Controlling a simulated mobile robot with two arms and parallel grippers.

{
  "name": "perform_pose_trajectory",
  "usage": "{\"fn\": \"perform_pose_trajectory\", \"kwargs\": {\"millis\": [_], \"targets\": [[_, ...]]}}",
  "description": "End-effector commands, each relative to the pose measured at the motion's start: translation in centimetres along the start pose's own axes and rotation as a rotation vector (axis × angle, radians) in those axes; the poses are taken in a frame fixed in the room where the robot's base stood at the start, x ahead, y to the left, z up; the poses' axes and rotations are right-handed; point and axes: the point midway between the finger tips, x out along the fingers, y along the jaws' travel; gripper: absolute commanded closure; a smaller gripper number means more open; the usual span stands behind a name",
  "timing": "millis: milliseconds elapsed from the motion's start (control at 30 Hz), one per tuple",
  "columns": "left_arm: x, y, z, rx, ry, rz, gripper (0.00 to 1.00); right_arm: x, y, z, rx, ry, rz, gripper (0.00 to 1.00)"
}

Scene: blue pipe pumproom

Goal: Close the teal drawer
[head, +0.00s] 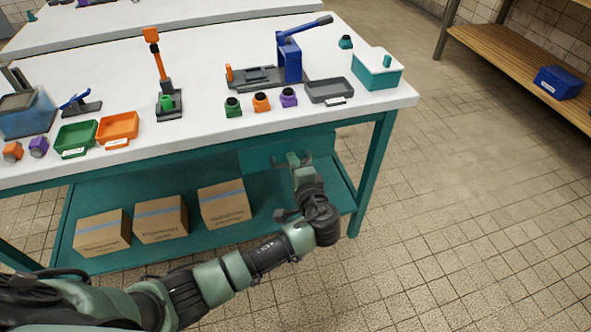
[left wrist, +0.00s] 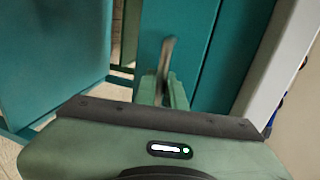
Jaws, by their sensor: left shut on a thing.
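The teal drawer (head: 258,158) is under the front edge of the white-topped workbench, toward its right end. Its teal front (left wrist: 190,35) fills the middle of the left wrist view. I cannot tell how far it stands out. My left gripper (head: 299,160) is at the drawer front, below the tabletop edge. In the left wrist view the gripper (left wrist: 165,88) is shut on a grey handle (left wrist: 168,50), which its fingers partly hide. My right gripper is in neither view.
The workbench top (head: 210,140) overhangs just above my left gripper. Cardboard boxes (head: 224,204) stand on the teal lower shelf. A teal leg (head: 373,175) is to the right of the gripper. The tiled floor (head: 470,220) to the right is clear.

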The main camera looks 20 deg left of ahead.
Motion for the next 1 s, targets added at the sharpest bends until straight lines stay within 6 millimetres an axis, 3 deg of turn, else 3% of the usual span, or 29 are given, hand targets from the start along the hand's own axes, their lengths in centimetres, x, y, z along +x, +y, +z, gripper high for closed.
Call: {"fn": "perform_pose_trajectory", "kwargs": {"millis": [100,333,367,400,733,900,1000], "targets": [[1.4,-0.2,0.1,-0.001,-0.002,0.0,1.0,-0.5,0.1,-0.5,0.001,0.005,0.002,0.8],[1.5,-0.4,0.1,0.0,-0.001,-0.002,1.0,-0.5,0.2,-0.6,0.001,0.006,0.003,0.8],[1.5,-0.4,0.1,0.0,-0.001,-0.002,0.86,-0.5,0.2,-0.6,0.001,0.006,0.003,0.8],[1.5,-0.4,0.1,0.0,-0.001,-0.002,0.8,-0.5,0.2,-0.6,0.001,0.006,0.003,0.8],[1.5,-0.5,0.1,-0.001,-0.001,-0.004,0.8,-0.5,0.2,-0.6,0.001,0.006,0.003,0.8],[0.0,-0.5,0.0,-0.001,0.001,-0.001,0.8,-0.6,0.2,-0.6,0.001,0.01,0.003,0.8],[-1.9,-0.4,0.0,-0.003,0.002,0.002,0.8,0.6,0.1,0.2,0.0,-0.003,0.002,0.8]]}}
